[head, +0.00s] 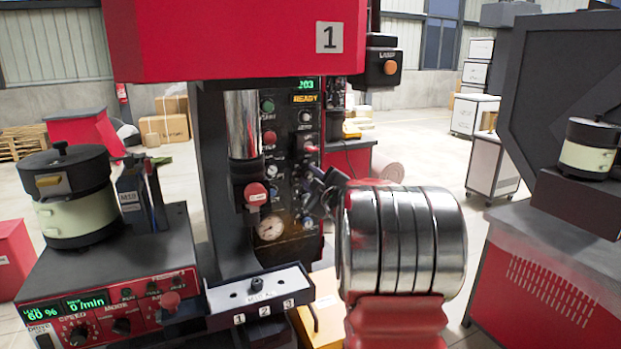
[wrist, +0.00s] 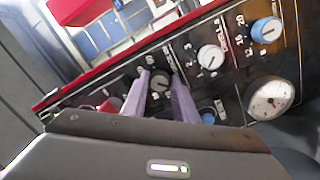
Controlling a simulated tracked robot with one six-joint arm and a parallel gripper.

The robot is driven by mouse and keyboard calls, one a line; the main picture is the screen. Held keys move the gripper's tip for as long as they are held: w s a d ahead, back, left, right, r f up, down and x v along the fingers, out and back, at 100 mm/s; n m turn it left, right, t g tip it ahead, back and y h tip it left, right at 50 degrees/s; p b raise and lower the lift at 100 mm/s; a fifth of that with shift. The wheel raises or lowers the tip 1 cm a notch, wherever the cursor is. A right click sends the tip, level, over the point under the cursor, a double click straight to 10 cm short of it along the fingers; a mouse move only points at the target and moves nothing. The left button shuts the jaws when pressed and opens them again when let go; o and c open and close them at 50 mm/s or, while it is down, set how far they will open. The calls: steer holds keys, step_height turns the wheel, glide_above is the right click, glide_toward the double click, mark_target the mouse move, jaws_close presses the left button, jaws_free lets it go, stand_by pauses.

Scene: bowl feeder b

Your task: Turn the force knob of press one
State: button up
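Press one shows in the head view with a red head (head: 230,40), a "1" plate and a dark control panel (head: 300,215). In the wrist view the panel is tilted, with a dark knob (wrist: 160,82), a white knob (wrist: 210,58), a blue knob (wrist: 266,31) and a gauge (wrist: 270,100). The labels are too blurred to tell which one is the force knob. My gripper (wrist: 162,75) has its two fingers apart, one on each side of the dark knob in the picture. Contact with it is not clear. In the head view my gripper (head: 322,180) is at the panel's right side, partly hidden by my wrist.
A numbered plate (head: 258,291) juts out below the press. A bowl feeder (head: 75,210) on a red control box stands left. Another red machine (head: 545,270) stands right. A red button (wrist: 108,106) and another blue knob (wrist: 208,118) sit near my fingers.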

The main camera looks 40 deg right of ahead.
steer(key=shift+a, duration=0.1)
steer(key=c, duration=0.5)
steer(key=shift+o, duration=0.2)
steer(key=shift+m, duration=0.3)
steer(key=m, duration=0.4)
steer(key=shift+w+a, duration=0.1)
steer(key=m, duration=0.4)
steer(key=o, duration=1.1)
steer(key=shift+c, duration=0.2)
